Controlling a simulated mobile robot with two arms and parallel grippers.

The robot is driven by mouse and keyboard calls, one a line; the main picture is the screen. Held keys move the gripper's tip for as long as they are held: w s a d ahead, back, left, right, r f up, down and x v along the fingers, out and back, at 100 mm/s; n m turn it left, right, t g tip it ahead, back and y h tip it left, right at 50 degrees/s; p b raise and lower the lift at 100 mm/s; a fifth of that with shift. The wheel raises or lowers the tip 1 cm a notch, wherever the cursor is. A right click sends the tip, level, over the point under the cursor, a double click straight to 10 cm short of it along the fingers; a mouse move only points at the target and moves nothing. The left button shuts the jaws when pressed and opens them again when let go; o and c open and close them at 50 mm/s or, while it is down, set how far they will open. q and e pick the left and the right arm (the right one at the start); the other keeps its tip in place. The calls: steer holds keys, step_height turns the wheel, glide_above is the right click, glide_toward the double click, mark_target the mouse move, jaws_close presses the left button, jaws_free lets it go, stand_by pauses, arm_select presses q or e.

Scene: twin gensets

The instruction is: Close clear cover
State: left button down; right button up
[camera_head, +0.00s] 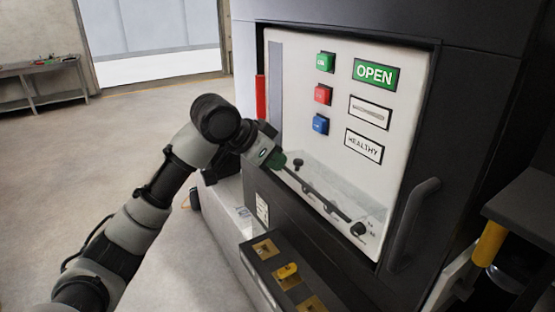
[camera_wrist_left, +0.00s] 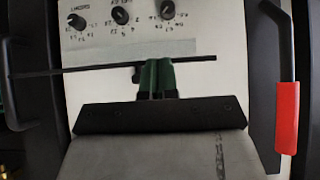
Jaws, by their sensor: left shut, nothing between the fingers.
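The clear cover (camera_head: 345,190) shows as a faint see-through sheet over the lower part of the white control panel (camera_head: 300,110). A dark bar (camera_head: 318,192), seemingly its edge, runs down to the right from my gripper; it lies across the left wrist view (camera_wrist_left: 90,69). I cannot tell exactly how far the cover stands out from the panel. My left gripper (camera_head: 278,161) is shut, with green fingertips (camera_wrist_left: 157,75) at the bar, apparently touching or very close. Nothing shows between the fingers. My right gripper is not in view.
Knobs (camera_wrist_left: 121,16) sit on the panel by the bar. Green, red and blue buttons (camera_head: 322,95) and an OPEN sign (camera_head: 375,74) are above. A black handle (camera_head: 412,222) is at right, a red handle (camera_head: 261,97) at left. A dark box (camera_head: 287,275) juts out below.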

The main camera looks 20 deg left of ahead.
arm_select(q)
step_height(320, 180, down, 11)
steer(key=s+a+t+h+b, duration=0.15)
steer(key=t+h+b, duration=0.4)
steer(key=b, duration=1.15)
arm_select(e)
step_height(320, 180, down, 34)
steer(key=f+b, duration=0.1)
steer(key=b, duration=1.6)
steer(key=w+a+r+t+b, duration=0.15)
steer(key=w+r+b, duration=0.35)
steer(key=w, duration=0.7)
arm_select(q)
steer(key=w+d+f+t+h+b, duration=0.2)
steer(key=w+d+f+t+h, duration=0.2)
steer(key=f+t, duration=0.4)
steer(key=shift+w+d+h+b, duration=0.35)
steer(key=shift+w+d, duration=0.1)
steer(key=shift+w, duration=0.45)
arm_select(e)
steer(key=w+a+r, duration=0.1)
steer(key=w+r, duration=0.6)
steer(key=r, duration=0.5)
steer(key=shift+r, duration=0.2)
steer(key=shift+w+a, duration=0.1)
steer(key=shift+a, duration=0.05)
